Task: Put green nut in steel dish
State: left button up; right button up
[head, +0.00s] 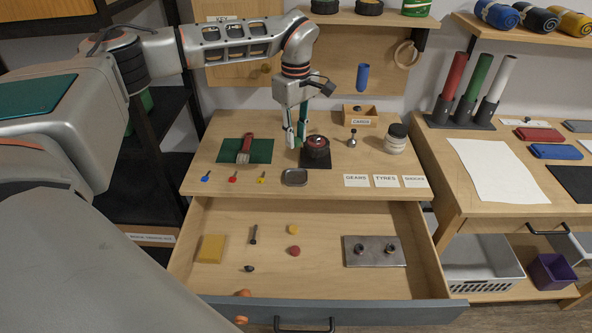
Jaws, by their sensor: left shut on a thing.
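My left gripper (296,142) points down over the back of the workbench and is shut on a small green thing, which looks like the green nut (297,144); the fingers hide most of it. The steel dish (294,177) is a small grey tray near the bench's front edge, below the gripper in the picture, and looks empty. A dark round part on a black square (316,152) is just right of the fingertips. My right gripper is not in view.
Blue (206,176), red (233,177) and yellow (261,177) small pieces lie left of the dish. A brush (245,149) lies on a green mat. White labels (386,181) lie to the right. The open drawer (330,215) below holds several loose parts.

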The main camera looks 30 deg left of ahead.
aim_at(296, 178)
pick_arm(q)
notch_tip(296, 178, down, 12)
jog(key=shift+d+f, duration=0.1)
jog(key=shift+f, duration=0.05)
dwell(0.4)
jog(key=shift+f, duration=0.2)
jog(key=o, duration=0.5)
jog(key=shift+c, duration=0.2)
jog(key=shift+r, duration=0.15)
notch_tip(296, 178, up, 12)
jog(key=shift+r, duration=0.1)
jog(key=shift+s, duration=0.1)
dwell(0.3)
